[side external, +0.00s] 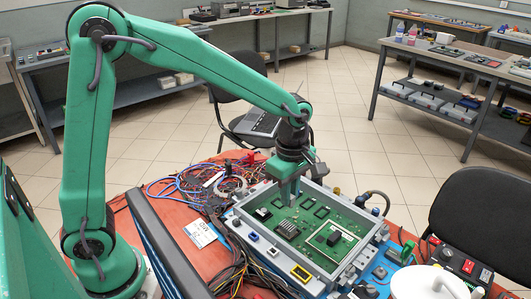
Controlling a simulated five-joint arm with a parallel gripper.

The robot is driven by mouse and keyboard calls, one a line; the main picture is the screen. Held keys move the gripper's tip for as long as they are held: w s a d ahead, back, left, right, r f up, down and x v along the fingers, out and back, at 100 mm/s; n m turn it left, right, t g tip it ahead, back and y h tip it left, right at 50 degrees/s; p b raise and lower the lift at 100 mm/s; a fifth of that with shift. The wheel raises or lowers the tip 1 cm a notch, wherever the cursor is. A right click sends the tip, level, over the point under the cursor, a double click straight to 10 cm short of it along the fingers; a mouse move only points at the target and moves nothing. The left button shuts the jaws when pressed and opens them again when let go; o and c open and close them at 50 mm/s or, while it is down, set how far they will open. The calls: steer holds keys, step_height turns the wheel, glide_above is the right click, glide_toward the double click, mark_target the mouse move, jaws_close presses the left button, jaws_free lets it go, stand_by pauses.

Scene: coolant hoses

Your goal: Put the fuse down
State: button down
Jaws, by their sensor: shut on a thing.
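My gripper (293,200) points down over the green circuit board (318,214) inside a grey open case (346,273). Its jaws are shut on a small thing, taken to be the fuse. The fuse is too small and too hidden by the fingers to make out clearly. The fingertips are low over the back left part of the board, and I cannot tell whether the fuse touches it.
A dark finned block (288,229) and a white-framed part (332,240) stand on the board. The case walls rise around it. Tangled wires (225,178) and a white label card (200,232) lie left on the red table. A white round lid (430,284) is at front right.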

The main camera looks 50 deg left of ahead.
steer(key=shift+a, duration=0.15)
steer(key=s+a+n, duration=0.3)
steer(key=a+n, duration=0.1)
steer(key=a, duration=0.4)
steer(key=s+a+f+n, duration=0.1)
steer(key=s+a+n, duration=0.2)
steer(key=a, duration=0.5)
steer(key=shift+s+f+n, duration=0.15)
steer(key=shift+s+n, duration=0.25)
steer(key=shift+s, duration=0.4)
steer(key=shift+a, duration=0.1)
glide_above(207, 195)
step_height(207, 195, down, 7)
steer(key=shift+w+a+f, duration=0.1)
steer(key=shift+f, duration=1.9)
steer(key=shift+f, duration=0.15)
